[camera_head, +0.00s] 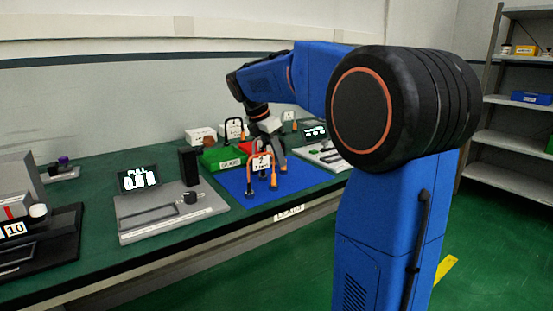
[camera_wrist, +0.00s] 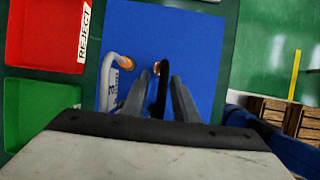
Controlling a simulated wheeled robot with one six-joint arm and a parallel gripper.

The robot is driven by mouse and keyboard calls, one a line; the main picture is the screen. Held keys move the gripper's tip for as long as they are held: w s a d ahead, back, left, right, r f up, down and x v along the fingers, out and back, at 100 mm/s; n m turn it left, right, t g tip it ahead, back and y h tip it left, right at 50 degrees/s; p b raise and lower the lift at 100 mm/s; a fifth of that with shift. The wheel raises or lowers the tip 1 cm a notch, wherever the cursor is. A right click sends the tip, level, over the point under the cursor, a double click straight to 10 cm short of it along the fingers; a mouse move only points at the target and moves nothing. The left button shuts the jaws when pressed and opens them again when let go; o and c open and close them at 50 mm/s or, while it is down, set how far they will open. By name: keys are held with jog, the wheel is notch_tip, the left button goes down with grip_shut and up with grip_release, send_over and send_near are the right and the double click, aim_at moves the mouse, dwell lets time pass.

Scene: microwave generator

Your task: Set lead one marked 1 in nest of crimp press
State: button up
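Several leads stand on a blue mat (camera_head: 238,192) on the bench. In the wrist view, a black lead (camera_wrist: 162,92) with a copper-coloured end stands between the two fingers of my gripper (camera_wrist: 158,88), which look apart with the lead in the gap. A pale looped lead (camera_wrist: 106,75) with a white tag and an orange end is just left of them. In the head view my gripper (camera_head: 277,150) is low over the mat, partly behind tagged leads (camera_head: 261,164); the tag numbers are too small to read. A grey and black machine (camera_head: 45,240) marked 10, possibly the crimp press, is cut off at the left edge.
A grey device (camera_head: 170,213) with a lit display (camera_head: 139,179) stands left of the mat. A green tray (camera_wrist: 35,105) and a red REJECT tray (camera_wrist: 45,35) lie beside the mat. Another display unit (camera_head: 315,131) is behind. Wooden crates (camera_wrist: 268,108) stand beyond the bench edge.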

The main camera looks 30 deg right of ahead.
jog(key=shift+o, duration=0.3)
jog(key=v, duration=1.1)
jog(key=shift+a+r, duration=0.1)
jog(key=shift+r, duration=0.05)
jog(key=d+r+y, duration=0.3)
jog(key=r+y, duration=0.1)
jog(key=r, duration=0.4)
jog(key=shift+w+d+f, duration=0.1)
jog(key=shift+d+f, duration=0.05)
jog(key=shift+f, duration=8.5)
grip_shut()
